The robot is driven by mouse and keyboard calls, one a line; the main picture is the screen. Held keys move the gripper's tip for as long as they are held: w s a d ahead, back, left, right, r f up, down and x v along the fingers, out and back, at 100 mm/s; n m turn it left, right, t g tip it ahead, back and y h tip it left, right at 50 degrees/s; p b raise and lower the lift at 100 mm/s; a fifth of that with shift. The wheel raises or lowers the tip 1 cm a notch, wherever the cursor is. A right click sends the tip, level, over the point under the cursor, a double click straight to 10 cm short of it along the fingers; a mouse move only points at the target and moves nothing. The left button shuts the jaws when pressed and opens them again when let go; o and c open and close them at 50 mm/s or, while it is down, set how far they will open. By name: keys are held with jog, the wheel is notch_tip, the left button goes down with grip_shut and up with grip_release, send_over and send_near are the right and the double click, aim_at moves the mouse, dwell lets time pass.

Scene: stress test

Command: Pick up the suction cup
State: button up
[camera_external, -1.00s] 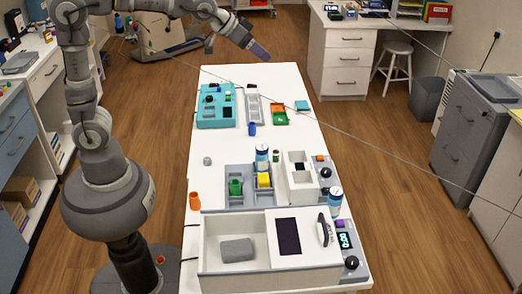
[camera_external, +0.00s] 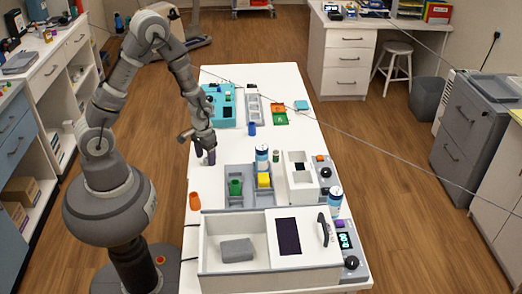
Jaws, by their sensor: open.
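My gripper (camera_external: 205,157) is low over the left part of the white table (camera_external: 222,84), pointing down. Its two dark fingers are apart. The small grey piece that stood at this spot a second ago is hidden by the fingers now; it may be the suction cup, but it is too small to tell. I cannot see whether the fingers touch it or stand around it. An orange cup-like piece (camera_external: 195,201) stands nearer the camera at the table's left edge, apart from my gripper.
A grey tray (camera_external: 249,198) holding green and yellow pieces lies to the right of my gripper. A blue-and-white can (camera_external: 262,158) stands behind it. A teal box (camera_external: 223,112) is farther back. A large white box (camera_external: 212,270) fills the near end. Bare table lies around my gripper.

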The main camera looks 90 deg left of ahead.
jog(key=shift+f, duration=0.75)
jog(key=shift+r, duration=0.1)
jog(key=c, duration=1.1)
